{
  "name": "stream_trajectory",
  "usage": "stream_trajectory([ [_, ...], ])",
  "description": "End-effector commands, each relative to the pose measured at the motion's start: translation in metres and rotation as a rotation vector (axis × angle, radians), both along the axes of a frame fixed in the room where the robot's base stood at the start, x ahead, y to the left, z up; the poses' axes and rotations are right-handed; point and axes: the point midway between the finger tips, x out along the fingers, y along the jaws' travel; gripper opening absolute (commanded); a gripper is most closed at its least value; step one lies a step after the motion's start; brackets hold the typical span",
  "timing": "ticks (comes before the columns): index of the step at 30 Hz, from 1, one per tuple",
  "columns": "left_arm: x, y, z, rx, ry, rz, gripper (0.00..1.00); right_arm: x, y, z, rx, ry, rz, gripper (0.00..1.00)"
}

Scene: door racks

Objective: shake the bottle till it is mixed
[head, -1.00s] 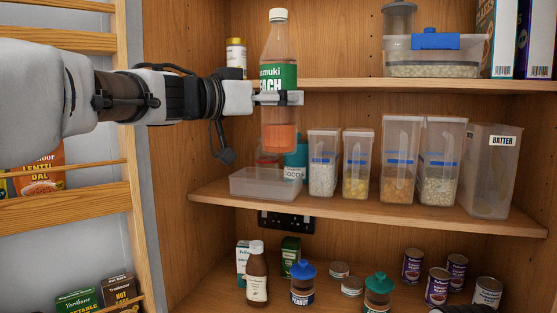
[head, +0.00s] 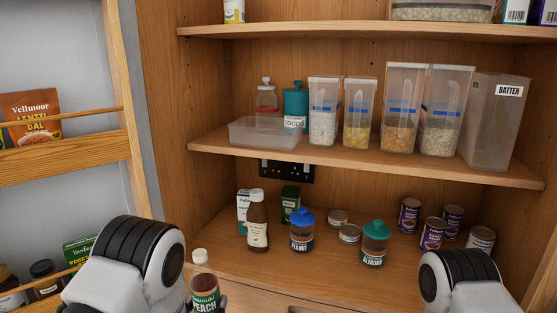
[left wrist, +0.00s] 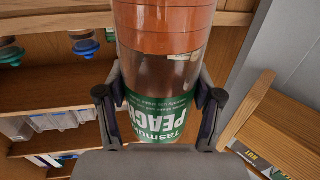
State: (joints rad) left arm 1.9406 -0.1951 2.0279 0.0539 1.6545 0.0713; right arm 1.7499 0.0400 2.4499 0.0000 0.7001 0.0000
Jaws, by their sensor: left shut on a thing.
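The peach bottle (head: 204,289) has a white cap and a green label. It stands upright at the bottom edge of the head view, in front of the cupboard, its lower part cut off. In the left wrist view the bottle (left wrist: 165,75) appears upside down. Its contents show an orange-red layer at the base and a darker, see-through brown part above it. My left gripper (left wrist: 160,105) is shut on the bottle around the label, one finger on each side. In the head view that gripper is mostly out of frame. My right gripper is out of view; only my right arm shows.
The middle shelf (head: 345,158) holds a clear tray (head: 262,133), jars and several tall food containers. The cupboard floor (head: 300,262) holds a sauce bottle (head: 257,222), lidded jars and several cans. A wooden door rack (head: 70,155) with packets stands at left.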

Motion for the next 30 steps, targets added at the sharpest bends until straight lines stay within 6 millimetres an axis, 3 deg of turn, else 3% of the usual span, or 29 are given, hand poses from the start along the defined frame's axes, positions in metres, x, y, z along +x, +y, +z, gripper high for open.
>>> stream_trajectory([
  [3,-0.022,0.021,-0.02,0.0,-0.002,0.094,0.03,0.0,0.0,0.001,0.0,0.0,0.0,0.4],
  [4,-0.025,0.023,-0.011,0.001,-0.009,0.106,0.03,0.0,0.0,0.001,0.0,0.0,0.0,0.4],
  [6,-0.028,0.027,0.033,0.002,-0.018,0.124,0.03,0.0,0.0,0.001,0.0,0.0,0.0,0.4],
  [7,-0.03,0.028,0.039,0.0,-0.016,0.129,0.03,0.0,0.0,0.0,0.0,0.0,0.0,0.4],
  [8,-0.031,0.029,0.032,-0.001,-0.008,0.131,0.03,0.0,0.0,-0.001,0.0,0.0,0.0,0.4],
  [10,-0.032,0.03,-0.017,-0.004,0.005,0.133,0.03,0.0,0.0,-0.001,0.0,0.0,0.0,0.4],
  [11,-0.032,0.029,-0.03,-0.005,0.003,0.131,0.03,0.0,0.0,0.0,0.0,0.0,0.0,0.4],
  [12,-0.031,0.029,-0.03,-0.004,-0.006,0.13,0.03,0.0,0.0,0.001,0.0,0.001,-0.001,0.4],
  [15,-0.028,0.028,0.034,-0.001,-0.023,0.128,0.03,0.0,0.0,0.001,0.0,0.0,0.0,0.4],
  [16,-0.029,0.028,0.039,-0.002,-0.017,0.129,0.03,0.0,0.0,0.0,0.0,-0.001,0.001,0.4],
  [17,-0.03,0.029,0.033,-0.003,-0.009,0.129,0.03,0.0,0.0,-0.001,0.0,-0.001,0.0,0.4],
  [19,-0.032,0.029,-0.017,-0.005,0.005,0.131,0.03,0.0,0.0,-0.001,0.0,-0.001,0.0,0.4],
  [20,-0.031,0.029,-0.03,-0.006,0.003,0.13,0.03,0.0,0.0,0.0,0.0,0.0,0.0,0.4],
  [21,-0.03,0.029,-0.03,-0.005,-0.006,0.129,0.03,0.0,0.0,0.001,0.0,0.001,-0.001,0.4],
  [24,-0.028,0.028,0.034,-0.002,-0.022,0.127,0.03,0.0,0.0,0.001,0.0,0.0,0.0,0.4],
  [25,-0.029,0.028,0.039,-0.002,-0.017,0.128,0.03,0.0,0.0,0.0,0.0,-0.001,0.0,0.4],
  [26,-0.029,0.028,0.033,-0.003,-0.01,0.128,0.03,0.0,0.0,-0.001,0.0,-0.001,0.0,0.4],
  [28,-0.032,0.029,-0.017,-0.005,0.005,0.13,0.03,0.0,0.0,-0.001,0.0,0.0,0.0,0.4],
  [29,-0.031,0.029,-0.03,-0.007,0.003,0.129,0.03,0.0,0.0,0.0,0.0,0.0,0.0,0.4],
  [30,-0.03,0.028,-0.03,-0.005,-0.006,0.128,0.03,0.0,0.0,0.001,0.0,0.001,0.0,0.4],
])
